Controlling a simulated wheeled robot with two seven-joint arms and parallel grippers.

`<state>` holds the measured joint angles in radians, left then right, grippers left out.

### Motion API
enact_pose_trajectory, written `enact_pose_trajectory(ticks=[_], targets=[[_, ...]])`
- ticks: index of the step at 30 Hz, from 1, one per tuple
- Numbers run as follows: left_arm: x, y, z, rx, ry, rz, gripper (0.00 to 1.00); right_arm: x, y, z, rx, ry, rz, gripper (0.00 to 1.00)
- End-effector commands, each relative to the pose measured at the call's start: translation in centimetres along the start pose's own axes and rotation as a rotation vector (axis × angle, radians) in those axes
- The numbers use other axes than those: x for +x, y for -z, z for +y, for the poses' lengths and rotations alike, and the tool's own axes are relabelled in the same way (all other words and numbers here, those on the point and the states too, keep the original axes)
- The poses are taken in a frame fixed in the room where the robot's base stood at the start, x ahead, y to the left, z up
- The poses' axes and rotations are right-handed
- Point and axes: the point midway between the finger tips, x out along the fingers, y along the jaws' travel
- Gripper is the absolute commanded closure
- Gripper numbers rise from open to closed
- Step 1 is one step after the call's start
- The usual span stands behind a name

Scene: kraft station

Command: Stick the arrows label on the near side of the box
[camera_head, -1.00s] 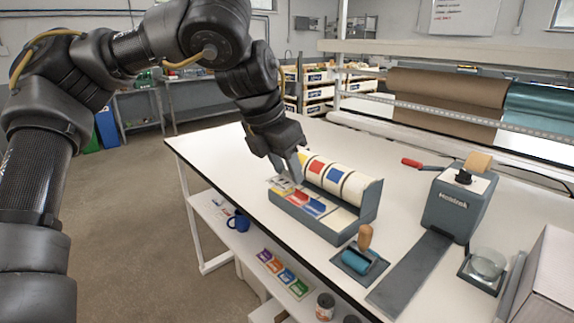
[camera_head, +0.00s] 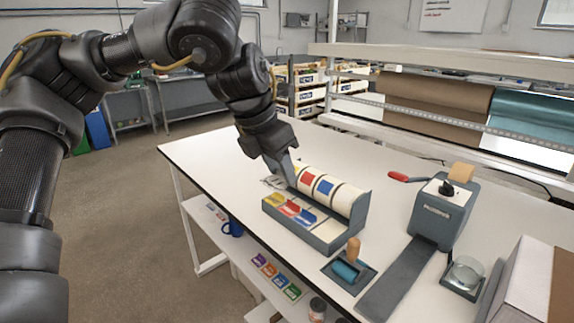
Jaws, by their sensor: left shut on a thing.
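My left gripper (camera_head: 283,178) is at the left end of the grey label dispenser (camera_head: 318,238). It is shut on a small white label with dark marks (camera_head: 272,182), which looks like the arrows label; its print is too small to read. The label is just above and behind the dispenser's yellow label (camera_head: 274,199). The box (camera_head: 522,285) stands at the right edge of the table, cut off by the frame, with a pale side and a brown part. My right gripper is not in view.
A blue roller with a wooden handle (camera_head: 348,267) stands in front of the dispenser. A grey tape machine (camera_head: 440,212) and a small glass dish (camera_head: 465,272) lie between it and the box. The white table (camera_head: 215,150) is clear at the back left.

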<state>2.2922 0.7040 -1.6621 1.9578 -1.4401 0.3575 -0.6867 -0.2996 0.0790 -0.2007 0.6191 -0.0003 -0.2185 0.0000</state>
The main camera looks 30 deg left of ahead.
Motion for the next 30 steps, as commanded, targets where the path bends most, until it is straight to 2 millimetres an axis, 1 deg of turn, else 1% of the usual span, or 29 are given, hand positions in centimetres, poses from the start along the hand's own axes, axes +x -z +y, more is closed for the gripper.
enact_pose_trajectory(ticks=[2, 5, 8, 9, 11, 12, 14, 18, 21, 24, 27, 30], targets=[[1.5, 0.3, -0.8, 0.098, 0.044, 0.006, 0.83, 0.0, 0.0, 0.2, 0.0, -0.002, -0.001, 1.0], [4.1, 0.7, -2.5, 0.317, 0.14, 0.007, 0.83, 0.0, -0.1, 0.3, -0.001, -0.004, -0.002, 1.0], [7.3, 1.6, -4.7, 0.605, 0.262, 0.008, 0.83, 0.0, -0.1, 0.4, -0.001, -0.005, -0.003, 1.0], [8.6, 2.0, -5.8, 0.73, 0.315, 0.007, 0.83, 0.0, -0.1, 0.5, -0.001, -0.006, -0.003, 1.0], [10.4, 2.7, -7.2, 0.917, 0.394, 0.007, 0.83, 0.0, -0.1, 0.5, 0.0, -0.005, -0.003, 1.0], [11.6, 3.2, -8.2, 1.041, 0.445, 0.006, 0.83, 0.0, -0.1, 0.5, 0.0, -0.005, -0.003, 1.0], [13.3, 4.2, -9.8, 1.229, 0.523, 0.006, 0.83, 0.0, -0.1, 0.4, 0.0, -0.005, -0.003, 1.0], [16.9, 6.7, -13.3, 1.665, 0.704, 0.006, 0.83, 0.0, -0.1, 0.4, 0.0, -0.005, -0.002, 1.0], [19.0, 8.8, -15.6, 1.95, 0.82, 0.007, 0.83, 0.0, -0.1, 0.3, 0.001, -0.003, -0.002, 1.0], [20.6, 10.5, -17.4, 2.178, 0.912, 0.006, 0.83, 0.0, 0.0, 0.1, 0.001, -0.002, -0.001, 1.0], [21.6, 11.9, -18.7, 2.342, 0.978, 0.004, 0.83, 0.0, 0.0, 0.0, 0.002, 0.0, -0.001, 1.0], [22.2, 12.8, -19.5, 2.445, 1.018, 0.001, 0.83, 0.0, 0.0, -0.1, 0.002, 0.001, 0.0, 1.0]])
